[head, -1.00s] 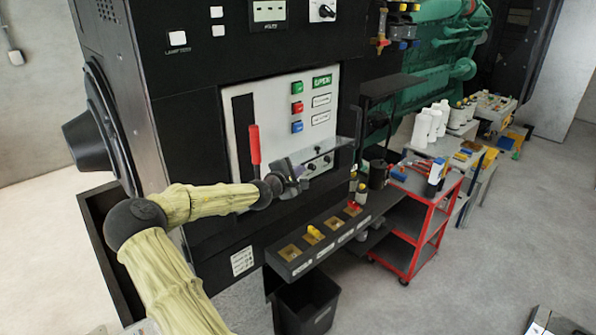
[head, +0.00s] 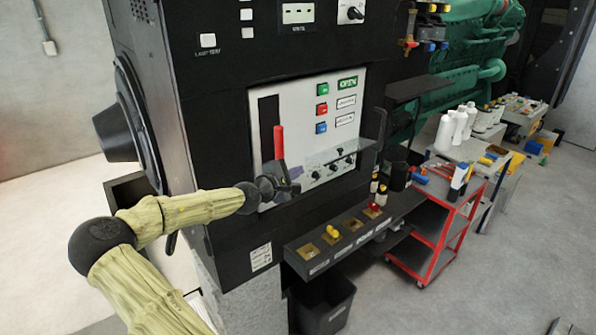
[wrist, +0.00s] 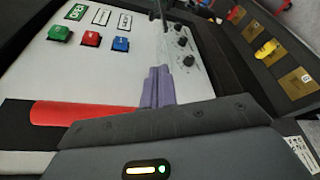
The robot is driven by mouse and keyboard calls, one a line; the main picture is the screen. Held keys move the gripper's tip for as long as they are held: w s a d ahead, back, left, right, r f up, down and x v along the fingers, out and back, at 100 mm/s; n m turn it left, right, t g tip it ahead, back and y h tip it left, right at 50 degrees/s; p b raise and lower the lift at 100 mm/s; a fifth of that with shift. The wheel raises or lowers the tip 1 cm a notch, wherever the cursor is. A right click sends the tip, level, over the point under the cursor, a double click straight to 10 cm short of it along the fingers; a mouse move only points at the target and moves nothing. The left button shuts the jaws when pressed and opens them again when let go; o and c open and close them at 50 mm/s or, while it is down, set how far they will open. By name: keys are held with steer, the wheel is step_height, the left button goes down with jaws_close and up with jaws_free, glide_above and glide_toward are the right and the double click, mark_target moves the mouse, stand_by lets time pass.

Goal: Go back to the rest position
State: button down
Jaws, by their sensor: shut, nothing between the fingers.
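My gripper (head: 293,188) is at the end of my pale-sleeved arm, in front of the lower part of the white control panel (head: 350,85) on the black cabinet. In the wrist view its purple-grey fingers (wrist: 158,88) are together with nothing between them. A red lever handle (head: 279,142) stands upright in the panel's black slot, just above and left of my gripper. In the wrist view the red handle (wrist: 80,113) lies across the lower left, beside the gripper. Whether they touch, I cannot tell.
A clear guard (head: 378,140) stands out beside the panel knobs. Below is a black shelf (head: 300,262) with square sockets and a yellow piece (head: 333,231). A black bin (head: 322,305) stands under it. A red cart (head: 432,240) is to the right. Floor at right is clear.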

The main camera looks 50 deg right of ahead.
steer(key=shift+w, duration=0.1)
stand_by(0.3)
steer(key=s+a+f+m+y+b, duration=0.1)
steer(key=a+f+m+y, duration=0.15)
steer(key=f, duration=0.35)
steer(key=s+a+f+m+y+b, duration=0.1)
steer(key=a+f+y+b, duration=0.15)
steer(key=f, duration=0.35)
steer(key=w+a+f+m+t+y+b, duration=0.1)
steer(key=a+f+y, duration=0.1)
steer(key=a+f, duration=0.3)
steer(key=w+a+f+m+y, duration=0.1)
steer(key=a+f+y, duration=0.15)
steer(key=a, duration=0.45)
steer(key=a+f+t+y+b, duration=0.1)
steer(key=a+f+y+b, duration=0.2)
steer(key=a, duration=1.4)
steer(key=s+a+r+y+b, duration=0.1)
steer(key=s+a+y, duration=0.1)
steer(key=a, duration=0.5)
steer(key=s+a+r+y+b, duration=0.1)
steer(key=s+a+r+b, duration=0.1)
steer(key=s+a, duration=0.2)
steer(key=a, duration=0.3)
steer(key=shift+s+a+t+y, duration=0.3)
steer(key=shift+a+y, duration=0.05)
